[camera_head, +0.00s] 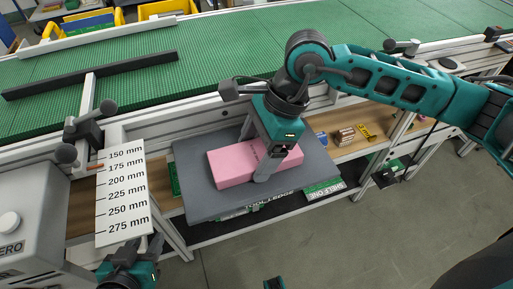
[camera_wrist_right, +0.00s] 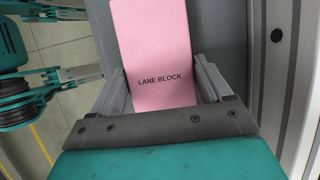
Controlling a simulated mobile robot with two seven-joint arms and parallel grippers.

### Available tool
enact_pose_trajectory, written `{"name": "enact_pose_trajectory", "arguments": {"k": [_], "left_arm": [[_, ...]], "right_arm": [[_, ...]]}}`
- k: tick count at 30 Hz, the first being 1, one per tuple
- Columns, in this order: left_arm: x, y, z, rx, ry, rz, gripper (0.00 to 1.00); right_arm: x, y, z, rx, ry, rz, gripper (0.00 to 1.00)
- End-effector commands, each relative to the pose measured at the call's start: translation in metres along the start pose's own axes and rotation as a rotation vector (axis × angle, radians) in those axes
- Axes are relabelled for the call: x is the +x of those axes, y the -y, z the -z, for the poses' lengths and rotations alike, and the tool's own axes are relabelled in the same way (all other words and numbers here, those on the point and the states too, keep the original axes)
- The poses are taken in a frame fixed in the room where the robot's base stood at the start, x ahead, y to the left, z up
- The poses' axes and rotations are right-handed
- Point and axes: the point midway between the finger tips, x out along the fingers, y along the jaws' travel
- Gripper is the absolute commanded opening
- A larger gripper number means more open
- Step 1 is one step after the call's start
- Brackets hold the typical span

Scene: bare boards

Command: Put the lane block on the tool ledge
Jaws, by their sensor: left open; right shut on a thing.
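The pink lane block (camera_head: 233,166) is over the grey tool ledge (camera_head: 210,207), lying flat; I cannot tell whether it touches the surface. My right gripper (camera_head: 268,172) reaches down from above and is shut on the block near its right part. In the right wrist view the block (camera_wrist_right: 152,45), lettered LANE BLOCK, sits between the two fingers. My left gripper (camera_head: 140,247) is open at the lower left, by the lower end of a white scale plate.
The white millimetre scale plate (camera_head: 122,195) stands left of the ledge. A green conveyor (camera_head: 220,62) with a dark guide rail (camera_head: 95,75) runs behind. A lower wooden shelf (camera_head: 350,148) holds small boxes at the right. A grey machine housing (camera_head: 30,220) fills the lower left.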

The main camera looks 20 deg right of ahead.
Motion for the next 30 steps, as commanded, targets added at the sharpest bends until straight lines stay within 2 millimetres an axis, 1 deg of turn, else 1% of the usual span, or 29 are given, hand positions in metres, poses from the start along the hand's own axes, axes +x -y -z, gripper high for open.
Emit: {"name": "enact_pose_trajectory", "arguments": {"k": [1, 6, 8, 14, 17, 20, 30], "left_arm": [[0.001, 0.000, -0.002, -0.002, 0.000, 0.000, 0.43], [0.001, -0.001, -0.001, -0.006, -0.001, 0.000, 0.43], [0.001, -0.001, -0.001, -0.007, -0.001, 0.000, 0.43], [0.001, -0.001, 0.000, -0.006, -0.001, 0.001, 0.43], [-0.001, -0.001, 0.003, -0.006, -0.002, 0.001, 0.43], [-0.002, -0.001, 0.004, -0.006, -0.002, 0.001, 0.43], [-0.007, 0.000, 0.011, 0.002, -0.001, 0.001, 0.43]], "right_arm": [[0.002, 0.000, 0.001, 0.000, 0.000, 0.000, 0.79], [0.001, 0.000, 0.000, 0.000, 0.000, 0.000, 0.95], [0.001, 0.000, 0.000, 0.000, 0.000, 0.000, 1.00], [0.000, 0.000, 0.000, 0.000, 0.000, 0.000, 1.00], [-0.003, 0.000, -0.001, 0.000, 0.000, 0.000, 1.00], [-0.017, 0.001, 0.000, 0.001, -0.001, 0.003, 1.00], [-0.088, 0.001, -0.001, 0.000, -0.001, 0.003, 1.00]]}}
